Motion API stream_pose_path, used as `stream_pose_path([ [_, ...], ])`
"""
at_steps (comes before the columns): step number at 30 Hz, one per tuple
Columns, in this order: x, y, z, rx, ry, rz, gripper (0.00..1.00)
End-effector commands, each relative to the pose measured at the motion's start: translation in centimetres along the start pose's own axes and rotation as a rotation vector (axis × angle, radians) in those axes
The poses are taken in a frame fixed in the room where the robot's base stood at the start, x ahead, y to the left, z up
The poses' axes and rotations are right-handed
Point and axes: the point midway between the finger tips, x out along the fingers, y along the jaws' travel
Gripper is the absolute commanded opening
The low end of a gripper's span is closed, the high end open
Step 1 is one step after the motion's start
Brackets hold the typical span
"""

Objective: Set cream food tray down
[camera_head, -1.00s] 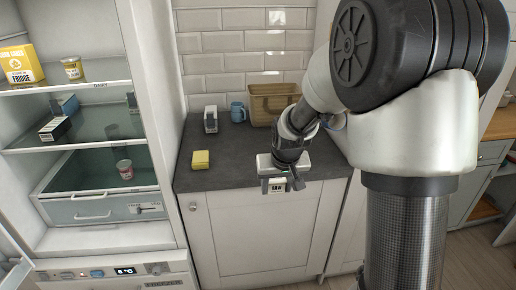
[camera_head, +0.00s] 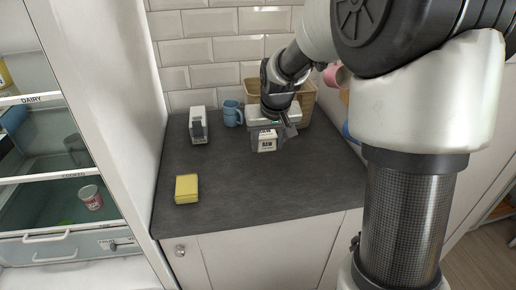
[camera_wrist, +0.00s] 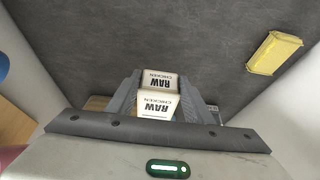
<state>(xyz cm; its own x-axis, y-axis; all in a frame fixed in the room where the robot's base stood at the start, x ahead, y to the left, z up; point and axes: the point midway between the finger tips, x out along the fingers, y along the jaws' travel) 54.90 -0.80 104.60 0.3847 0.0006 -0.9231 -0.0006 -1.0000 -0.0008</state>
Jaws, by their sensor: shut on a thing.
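The cream food tray (camera_head: 267,141) has a label reading RAW. My gripper (camera_head: 267,130) is shut on it, over the back middle of the slate worktop (camera_head: 245,190). In the wrist view the tray (camera_wrist: 158,95) sits between the two grey fingers (camera_wrist: 158,98), with the worktop (camera_wrist: 190,35) beyond it. I cannot tell whether the tray's underside touches the worktop. My gripper hides part of the tray.
A white and grey device (camera_head: 198,125) and a blue mug (camera_head: 233,114) stand at the back. A wicker basket (camera_head: 306,100) is behind my gripper. The worktop's front middle is clear. The open fridge (camera_head: 50,170) is at left.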

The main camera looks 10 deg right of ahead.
Motion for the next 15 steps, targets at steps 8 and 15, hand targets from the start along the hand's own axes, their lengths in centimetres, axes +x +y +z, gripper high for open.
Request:
stream_pose_path([
  [8, 4.6, 0.0, 2.0, 0.000, -0.003, 0.000, 0.15],
  [15, 6.5, 0.0, 2.8, 0.000, -0.003, 0.000, 0.15],
])
